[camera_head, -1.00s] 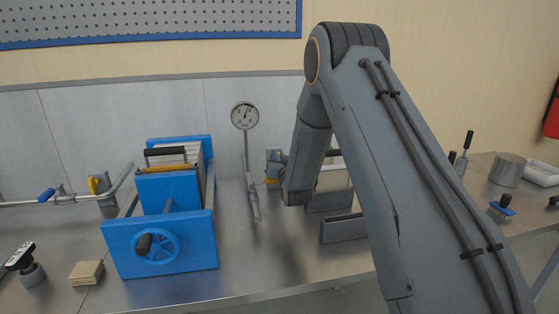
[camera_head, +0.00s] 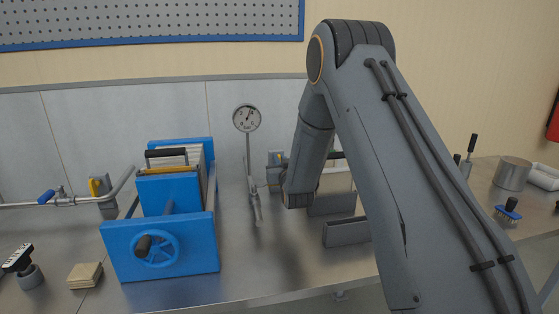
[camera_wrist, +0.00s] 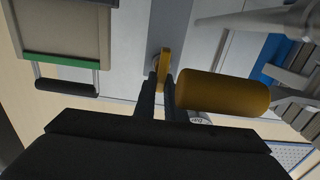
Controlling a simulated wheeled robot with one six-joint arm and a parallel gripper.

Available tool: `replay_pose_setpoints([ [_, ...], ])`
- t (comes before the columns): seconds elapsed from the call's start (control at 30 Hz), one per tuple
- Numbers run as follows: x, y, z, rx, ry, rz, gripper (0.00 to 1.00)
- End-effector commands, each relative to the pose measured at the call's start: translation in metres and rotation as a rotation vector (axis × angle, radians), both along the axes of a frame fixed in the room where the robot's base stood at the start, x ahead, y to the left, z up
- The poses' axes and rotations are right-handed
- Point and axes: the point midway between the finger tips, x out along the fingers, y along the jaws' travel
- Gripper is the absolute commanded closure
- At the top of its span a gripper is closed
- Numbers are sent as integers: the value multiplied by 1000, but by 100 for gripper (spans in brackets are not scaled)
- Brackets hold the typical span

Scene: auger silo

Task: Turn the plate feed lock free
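A thick ochre cylinder (camera_wrist: 222,92) lies just right of the fingers. In the head view, a grey fitting with a yellow mark (camera_head: 277,157) shows left of my arm. My fingers are hidden there behind the arm.
A blue plate press (camera_head: 188,262) with a handwheel stands left of my arm, and a round gauge (camera_head: 247,118) rises between them. Grey blocks (camera_head: 346,231) lie beside my wrist. In the wrist view, a grey box with a green stripe (camera_wrist: 68,58) is at upper left.

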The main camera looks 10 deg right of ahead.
Motion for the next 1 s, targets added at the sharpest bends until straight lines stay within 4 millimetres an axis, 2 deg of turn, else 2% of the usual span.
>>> replay_pose_setpoints([
  [0.03, -3, 1, -11, -1, 22, 3, 82],
  [0.1, -3, 1, -10, -1, 20, 2, 72],
  [0.47, -5, 0, -5, 0, 9, 1, 72],
  [0.57, -16, 0, -5, 0, 10, 1, 72],
  [0.8, -56, 1, -6, 0, 12, 2, 72],
  [1.0, -77, 1, -7, 0, 13, 2, 72],
])
